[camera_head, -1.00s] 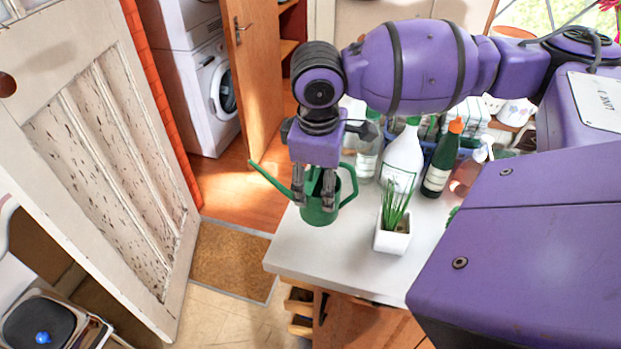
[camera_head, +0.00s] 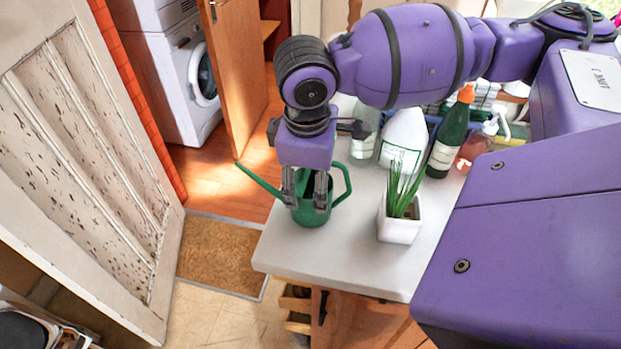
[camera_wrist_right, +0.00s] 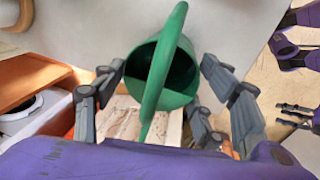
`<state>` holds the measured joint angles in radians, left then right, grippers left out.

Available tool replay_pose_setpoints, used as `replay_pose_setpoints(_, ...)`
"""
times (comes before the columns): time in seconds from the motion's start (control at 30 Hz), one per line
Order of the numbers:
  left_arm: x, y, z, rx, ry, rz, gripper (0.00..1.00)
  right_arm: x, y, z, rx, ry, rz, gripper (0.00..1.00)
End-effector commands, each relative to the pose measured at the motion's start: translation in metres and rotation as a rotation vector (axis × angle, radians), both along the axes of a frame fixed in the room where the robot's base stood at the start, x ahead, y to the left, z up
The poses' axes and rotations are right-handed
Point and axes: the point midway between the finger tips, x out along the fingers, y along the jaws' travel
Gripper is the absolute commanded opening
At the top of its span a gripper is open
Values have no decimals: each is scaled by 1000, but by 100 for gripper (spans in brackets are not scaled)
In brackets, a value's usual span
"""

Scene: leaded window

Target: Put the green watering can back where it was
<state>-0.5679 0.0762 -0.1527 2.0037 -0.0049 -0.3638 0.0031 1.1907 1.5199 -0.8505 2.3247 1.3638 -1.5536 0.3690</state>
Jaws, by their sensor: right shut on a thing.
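The green watering can (camera_head: 309,216) is upright over the left end of the white counter (camera_head: 330,262), its spout pointing left and its handle right. My right gripper (camera_head: 306,200) comes down on it from above and is shut on it. In the right wrist view the can (camera_wrist_right: 178,88) sits between the two fingers (camera_wrist_right: 160,95), its round opening and arched handle facing the camera. I cannot tell whether its base touches the counter. My left gripper (camera_wrist_right: 298,116) shows small at the right edge of the right wrist view, fingers apart, with nothing seen between them.
A potted grass plant (camera_head: 400,225) stands right of the can. The counter's front left part is bare. A weathered door (camera_head: 90,165) stands at left.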

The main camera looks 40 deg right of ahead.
Motion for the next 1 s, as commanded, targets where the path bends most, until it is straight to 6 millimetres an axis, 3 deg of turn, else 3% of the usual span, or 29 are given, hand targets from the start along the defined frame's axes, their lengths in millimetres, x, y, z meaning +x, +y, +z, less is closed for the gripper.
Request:
replay_pose_setpoints(0.07, 1, 0, 2, 1, -3, -1, 37, 0, 0, -1, -1, -1, 0, 34)
replay_pose_setpoints(0.1, 0, 0, 2, 1, -2, -1, 37, 0, 0, -2, -1, 1, 0, 68)
replay_pose_setpoints(0.23, -2, -1, 1, -1, 3, -1, 37, 0, 0, -3, -1, 1, 0, 84)
replay_pose_setpoints(0.63, -11, -1, -9, -2, 26, 0, 37, 0, 0, 0, 0, 0, 0, 84)
replay_pose_setpoints(0.77, -6, -1, -2, -2, 14, 0, 37, -1, 2, 20, 1, -4, 1, 84)
replay_pose_setpoints(1.0, 6, -1, 14, -4, -16, 1, 37, -8, 10, 73, 2, -6, 1, 84)
